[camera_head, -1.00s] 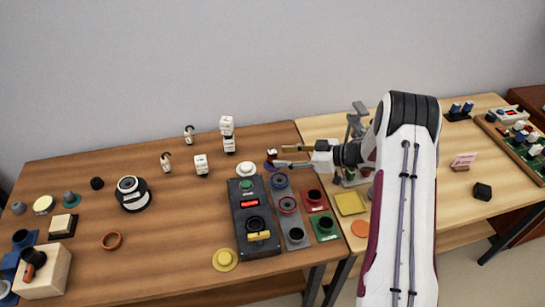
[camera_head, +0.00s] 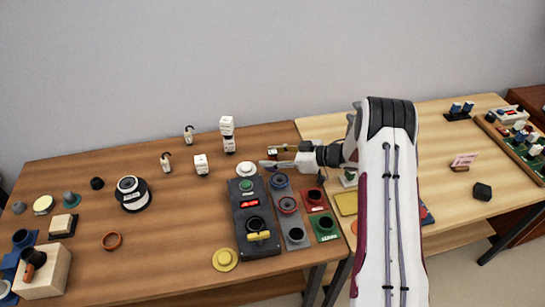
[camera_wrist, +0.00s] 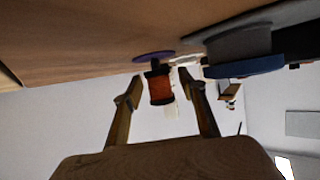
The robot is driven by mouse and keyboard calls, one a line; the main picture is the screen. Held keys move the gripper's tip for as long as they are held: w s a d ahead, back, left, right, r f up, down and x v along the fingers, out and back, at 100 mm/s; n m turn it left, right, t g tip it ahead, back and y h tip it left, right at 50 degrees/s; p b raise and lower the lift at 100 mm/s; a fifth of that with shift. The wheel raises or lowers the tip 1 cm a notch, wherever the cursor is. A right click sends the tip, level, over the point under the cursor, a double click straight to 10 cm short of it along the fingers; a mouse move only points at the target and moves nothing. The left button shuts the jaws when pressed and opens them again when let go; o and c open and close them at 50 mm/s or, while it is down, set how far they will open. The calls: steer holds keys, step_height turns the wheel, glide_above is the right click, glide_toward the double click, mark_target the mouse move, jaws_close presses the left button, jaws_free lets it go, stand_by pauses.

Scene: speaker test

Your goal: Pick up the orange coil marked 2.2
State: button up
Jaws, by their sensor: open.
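The orange coil (camera_wrist: 160,88) is a small spool with dark end flanges. In the wrist view it shows beside a purple disc (camera_wrist: 153,57) and appears between the two fingers, with a visible gap on each side. My gripper (camera_wrist: 166,87) is open and empty. In the head view my gripper (camera_head: 266,157) reaches left past the right table's edge, with its fingertips at the small dark-and-orange coil (camera_head: 272,152). The fingers partly hide the coil and its disc there. I cannot read any marking on the coil.
A black control box (camera_head: 243,216) with a green button stands just in front. Gray, red and green plates (camera_head: 327,228) with round parts lie beside it. White block weights (camera_head: 227,126) stand farther left.

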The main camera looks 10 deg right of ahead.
mark_target(272, 151)
steer(key=shift+c, duration=0.3)
steer(key=c, duration=1.1)
steer(key=shift+r, duration=0.1)
steer(key=shift+r, duration=4.9)
